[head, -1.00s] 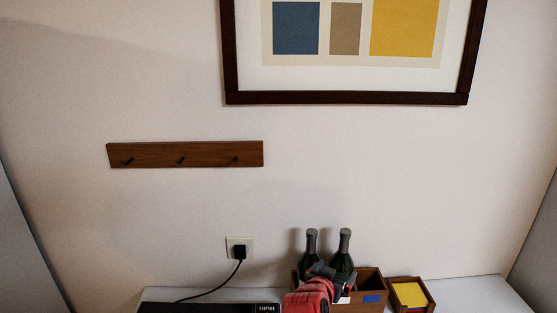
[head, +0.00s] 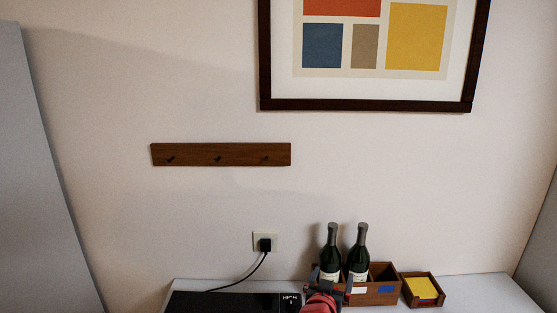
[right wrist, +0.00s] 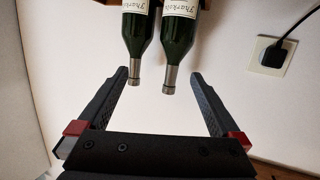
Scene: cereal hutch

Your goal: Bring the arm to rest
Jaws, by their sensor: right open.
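My right gripper (head: 333,288) shows at the bottom edge of the head view, in front of two dark green bottles. In the right wrist view its two fingers (right wrist: 158,74) are spread apart and nothing is held between them. The left bottle (head: 330,255) and the right bottle (head: 358,255) stand upright in a wooden box (head: 382,272). The wrist view shows the bottles upside down, with their necks pointing towards the gap between the fingers. Most of my right arm is out of the head view. My left gripper is not in view.
A small wooden tray with yellow paper (head: 421,288) stands right of the box. A black appliance (head: 235,302) lies left, its cord running to a wall socket (head: 265,243). A peg rail (head: 220,154) and a framed picture (head: 365,104) hang above. The white surface (head: 478,290) at right is clear.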

